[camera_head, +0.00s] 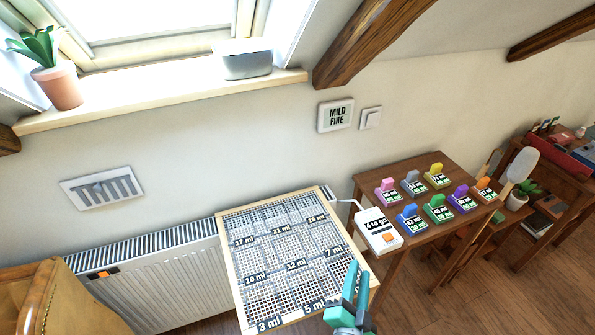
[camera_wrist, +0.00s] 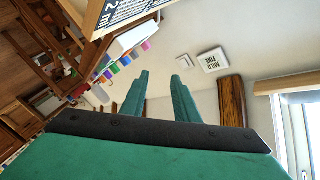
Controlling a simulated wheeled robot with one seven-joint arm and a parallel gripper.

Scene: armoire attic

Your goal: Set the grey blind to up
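My gripper (camera_head: 358,270) is teal and stands low in the head view, in front of the lower right part of a gridded board. In the wrist view its two fingers (camera_wrist: 160,76) are spread apart with nothing between them. The roof window (camera_head: 150,20) is at the top left, very bright and cut off by the picture edge. I cannot make out a grey blind on it. The window also shows at the right edge of the wrist view (camera_wrist: 299,125). A vent with grey slats (camera_head: 102,188) is on the wall below the sill.
The gridded board (camera_head: 290,255) stands before a radiator (camera_head: 150,285). A wooden table (camera_head: 445,165) at the right holds several coloured labelled blocks and a white box (camera_head: 378,230). The sill (camera_head: 160,95) bears a potted plant (camera_head: 60,87) and a grey box (camera_head: 246,64). A ceiling beam (camera_head: 365,40) slopes beside the window.

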